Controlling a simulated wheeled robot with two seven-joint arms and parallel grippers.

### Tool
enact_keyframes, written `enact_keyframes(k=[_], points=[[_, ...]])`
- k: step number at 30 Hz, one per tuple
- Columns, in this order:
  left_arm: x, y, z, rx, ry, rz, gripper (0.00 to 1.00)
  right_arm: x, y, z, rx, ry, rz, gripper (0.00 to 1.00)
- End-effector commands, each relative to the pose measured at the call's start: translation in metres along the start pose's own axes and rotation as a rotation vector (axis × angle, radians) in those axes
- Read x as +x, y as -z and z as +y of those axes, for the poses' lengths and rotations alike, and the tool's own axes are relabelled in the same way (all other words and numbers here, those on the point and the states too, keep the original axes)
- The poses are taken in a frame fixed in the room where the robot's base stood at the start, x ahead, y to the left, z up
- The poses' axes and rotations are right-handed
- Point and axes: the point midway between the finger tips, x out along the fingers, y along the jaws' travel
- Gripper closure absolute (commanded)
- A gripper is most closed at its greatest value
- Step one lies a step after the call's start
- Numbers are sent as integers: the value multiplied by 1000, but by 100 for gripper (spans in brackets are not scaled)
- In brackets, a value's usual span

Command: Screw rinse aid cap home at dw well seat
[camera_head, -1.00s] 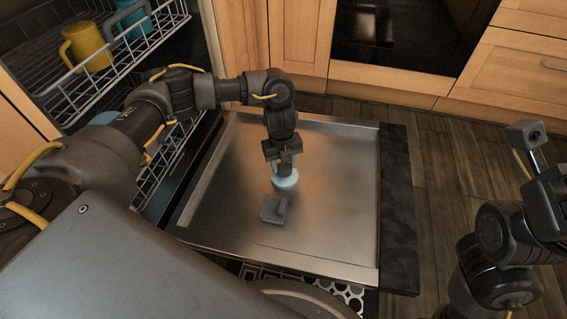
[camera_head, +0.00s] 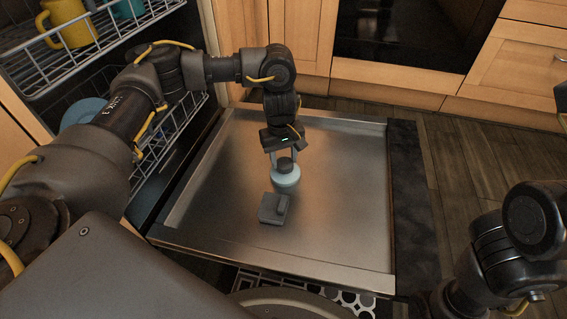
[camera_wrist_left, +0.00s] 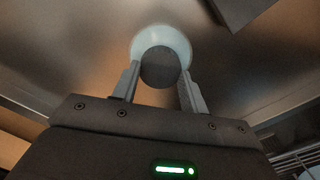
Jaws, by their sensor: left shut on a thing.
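A round dark grey cap (camera_head: 285,164) is between the fingers of my left gripper (camera_head: 283,157), over a pale blue round well seat (camera_head: 287,183) on the steel dishwasher door. The left wrist view shows the cap (camera_wrist_left: 160,67) as a dark disc inside the pale blue rim (camera_wrist_left: 160,36), with one finger on each side. My left gripper points down and is shut on the cap. The cap looks roughly centred over the seat; whether it touches the seat is hard to tell. My right arm is at the right edge; its fingers are out of view.
A small grey block (camera_head: 269,211) lies on the door just in front of the seat. The open dishwasher door (camera_head: 345,215) is otherwise clear. Racks (camera_head: 90,55) with a yellow mug (camera_head: 66,22) stand at left. Wooden cabinets (camera_head: 395,82) are behind.

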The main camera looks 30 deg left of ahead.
Motion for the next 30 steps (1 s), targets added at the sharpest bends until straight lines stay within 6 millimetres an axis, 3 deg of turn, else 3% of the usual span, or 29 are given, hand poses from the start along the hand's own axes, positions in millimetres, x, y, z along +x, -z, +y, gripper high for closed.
enact_keyframes(k=[3, 4, 9, 15, 19, 26, 30], points=[[0, 1, -2, 19, 4, 2, 82, 1, 0, 0, 0, 0, 0, 25], [0, 1, -2, 18, 4, 2, 54, 1, 0, 0, 0, -1, 0, 25], [0, 1, -1, 17, 2, 2, 32, 1, 0, 0, 0, -1, 1, 25], [0, 0, 0, 16, 1, 2, 31, 1, 0, 0, 0, -1, 1, 25], [0, 0, 0, 16, 1, 1, 45, 1, 0, 0, 0, -1, 1, 25], [-1, -1, 0, 26, 1, 1, 45, 2, 0, 0, 0, -1, 0, 25], [-9, -3, 0, -176, 3, 0, 45, 30, -11, 2, 1, 4, -7, 25]])
